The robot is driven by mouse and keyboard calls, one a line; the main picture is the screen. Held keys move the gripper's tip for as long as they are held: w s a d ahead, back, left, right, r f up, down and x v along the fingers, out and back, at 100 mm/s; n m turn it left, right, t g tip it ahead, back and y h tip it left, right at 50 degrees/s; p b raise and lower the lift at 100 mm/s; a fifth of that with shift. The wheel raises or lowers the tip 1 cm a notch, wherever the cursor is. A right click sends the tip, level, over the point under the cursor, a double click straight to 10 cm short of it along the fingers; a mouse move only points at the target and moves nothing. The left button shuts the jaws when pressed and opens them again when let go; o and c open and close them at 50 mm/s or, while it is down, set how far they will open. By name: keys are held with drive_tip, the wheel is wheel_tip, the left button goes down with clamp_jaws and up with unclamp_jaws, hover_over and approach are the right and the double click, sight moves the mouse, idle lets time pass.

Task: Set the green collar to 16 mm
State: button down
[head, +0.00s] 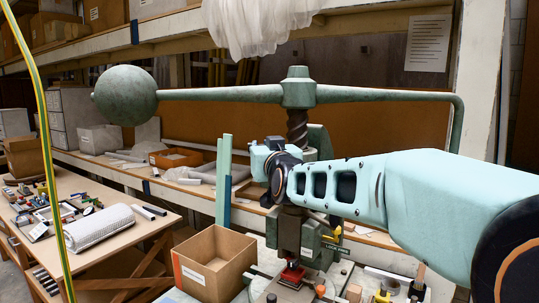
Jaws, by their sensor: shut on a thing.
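The fly press has a dark threaded screw (297,128) under a grey-green cross arm (299,90) with a ball weight (126,95) at its left end. My pale blue arm comes in from the right, with its wrist in front of the screw. My gripper (274,193) is dark and only partly visible below the wrist, close to the press. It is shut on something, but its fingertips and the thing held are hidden. I cannot make out the green collar or a scale reading. A red piece (292,275) lies low under the press ram.
An open cardboard box (212,262) stands left of the press. Small tools and blocks (388,285) lie at the lower right. A side table (110,240) with a rolled cloth (98,228) stands at the left. The heavy cross arm spans above my wrist.

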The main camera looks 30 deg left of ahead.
drive_tip(key=shift+f, duration=0.55)
drive_tip(key=c, duration=2.1)
unclamp_jaws()
drive_tip(key=o, duration=0.3)
drive_tip(key=shift+r, duration=0.1)
drive_tip(key=shift+o, duration=0.2)
drive_tip(key=shift+r, duration=0.15)
drive_tip(key=shift+s+d, duration=0.25)
drive_tip(key=shift+s, duration=0.05)
drive_tip(key=v, duration=0.6)
drive_tip(key=shift+s+d, duration=0.2)
drive_tip(key=shift+s, duration=0.1)
